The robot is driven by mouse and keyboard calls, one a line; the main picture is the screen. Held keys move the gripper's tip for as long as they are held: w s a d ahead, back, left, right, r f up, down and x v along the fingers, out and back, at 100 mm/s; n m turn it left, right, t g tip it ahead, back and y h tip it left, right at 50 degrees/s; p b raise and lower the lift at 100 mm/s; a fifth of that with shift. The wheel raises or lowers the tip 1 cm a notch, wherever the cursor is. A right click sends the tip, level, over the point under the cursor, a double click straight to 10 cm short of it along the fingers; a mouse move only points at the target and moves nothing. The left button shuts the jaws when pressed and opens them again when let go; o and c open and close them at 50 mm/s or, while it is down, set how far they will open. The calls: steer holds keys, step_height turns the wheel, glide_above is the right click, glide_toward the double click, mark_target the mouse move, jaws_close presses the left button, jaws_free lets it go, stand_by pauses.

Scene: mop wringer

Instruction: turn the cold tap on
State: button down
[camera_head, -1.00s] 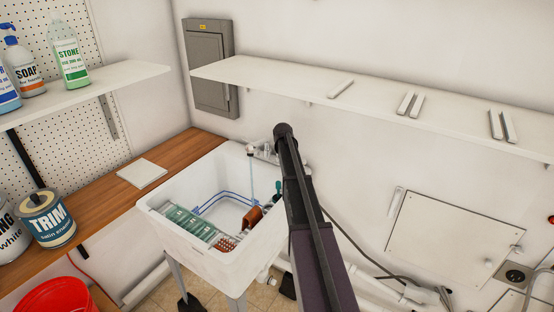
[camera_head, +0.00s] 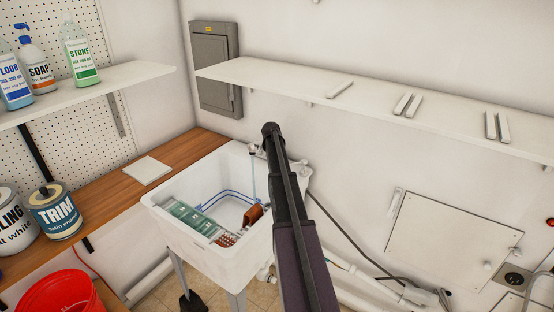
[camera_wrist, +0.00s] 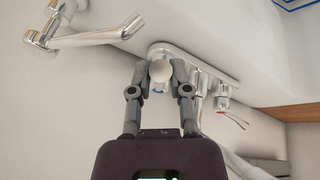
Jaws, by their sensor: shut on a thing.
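The chrome tap (camera_wrist: 208,82) is on the wall side of the white sink (camera_head: 165,222). In the wrist view, my gripper (camera_wrist: 160,72) is shut on a rounded, pale tap handle (camera_wrist: 160,76), between its two fingertips. The other lever (camera_wrist: 228,110), with a red mark, stands apart to the right. A chrome spout (camera_wrist: 95,37) extends at upper left. In the head view, my arm hides my gripper and much of the tap. A thin pale-blue line, apparently water (camera_head: 253,172), runs down from the spout into the basin.
Green packs (camera_head: 192,217) and a brown object (camera_head: 253,214) lie in the basin. A wooden counter (camera_head: 110,190) adjoins it on the left. A white wall shelf (camera_head: 300,86) runs above and behind my arm. A dark hose (camera_head: 345,235) hangs right of my arm.

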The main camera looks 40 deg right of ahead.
steer(key=shift+d, duration=0.1)
stand_by(0.3)
steer(key=c, duration=0.6)
jaws_free()
steer(key=shift+d, duration=0.1)
steer(key=shift+s, duration=0.1)
